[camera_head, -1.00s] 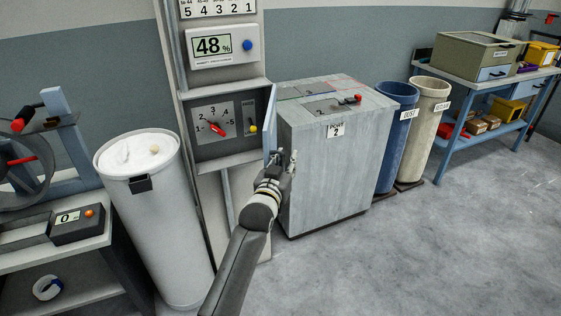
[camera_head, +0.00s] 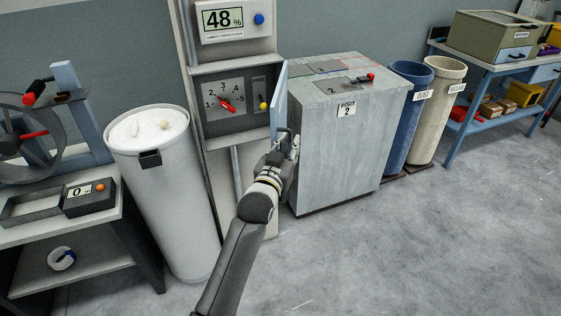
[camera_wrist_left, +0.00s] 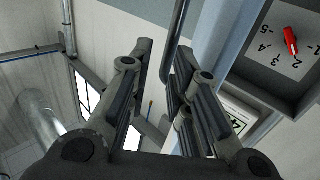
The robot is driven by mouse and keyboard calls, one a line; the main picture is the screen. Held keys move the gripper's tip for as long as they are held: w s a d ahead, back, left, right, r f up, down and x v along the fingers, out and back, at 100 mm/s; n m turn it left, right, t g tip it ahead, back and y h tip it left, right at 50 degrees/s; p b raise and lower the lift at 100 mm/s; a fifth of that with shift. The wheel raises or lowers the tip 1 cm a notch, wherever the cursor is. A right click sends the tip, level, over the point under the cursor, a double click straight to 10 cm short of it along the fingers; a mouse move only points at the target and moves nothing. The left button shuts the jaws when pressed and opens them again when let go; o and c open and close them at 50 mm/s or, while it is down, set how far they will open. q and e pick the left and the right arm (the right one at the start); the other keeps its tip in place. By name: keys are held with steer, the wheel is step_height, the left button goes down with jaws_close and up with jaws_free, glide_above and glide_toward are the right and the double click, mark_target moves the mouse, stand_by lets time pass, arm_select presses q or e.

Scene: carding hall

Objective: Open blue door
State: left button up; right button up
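The blue door (camera_head: 279,100) stands swung outward at the right side of the grey control box (camera_head: 203,72), seen nearly edge-on in the head view. The box's inside, with a red-pointer dial (camera_head: 226,103) and a yellow-knobbed switch (camera_head: 263,105), is exposed. My left gripper (camera_head: 287,141) is at the door's lower outer end. In the left wrist view, the grey bar handle (camera_wrist_left: 174,60) runs between my spread fingers, closer to the right one, with a gap to the left one. The blue door (camera_wrist_left: 211,40) shows beside it. My right gripper is not in view.
A grey cabinet (camera_head: 345,155) stands close to the right of the door and gripper. A white bin (camera_head: 170,210) stands left of the box. Blue (camera_head: 405,135) and cream (camera_head: 436,125) bins stand farther right. The floor in front is clear.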

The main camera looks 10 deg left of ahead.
arm_select(q)
steer(key=v, duration=0.7)
steer(key=shift+s, duration=0.35)
steer(key=shift+r, duration=0.1)
steer(key=shift+c, duration=0.4)
steer(key=shift+a, duration=0.1)
steer(key=shift+c, duration=1.3)
steer(key=a+n, duration=0.2)
steer(key=a+f+n, duration=0.1)
steer(key=n, duration=0.1)
steer(key=a+f+n, duration=0.1)
steer(key=a+n, duration=0.1)
steer(key=shift+s+a+f+n+b, duration=0.15)
steer(key=shift+s+a+n+b, duration=0.15)
steer(key=shift+s+n+b, duration=0.1)
jaws_close()
steer(key=s+a+n, duration=0.2)
steer(key=a+n, duration=0.5)
steer(key=n, duration=0.2)
steer(key=w+d+n+p, duration=0.1)
steer(key=w+d, duration=0.5)
steer(key=w, duration=0.3)
steer(key=shift+w+f+n+h, duration=0.2)
steer(key=shift+w+n+h, duration=0.1)
steer(key=shift+n, duration=0.1)
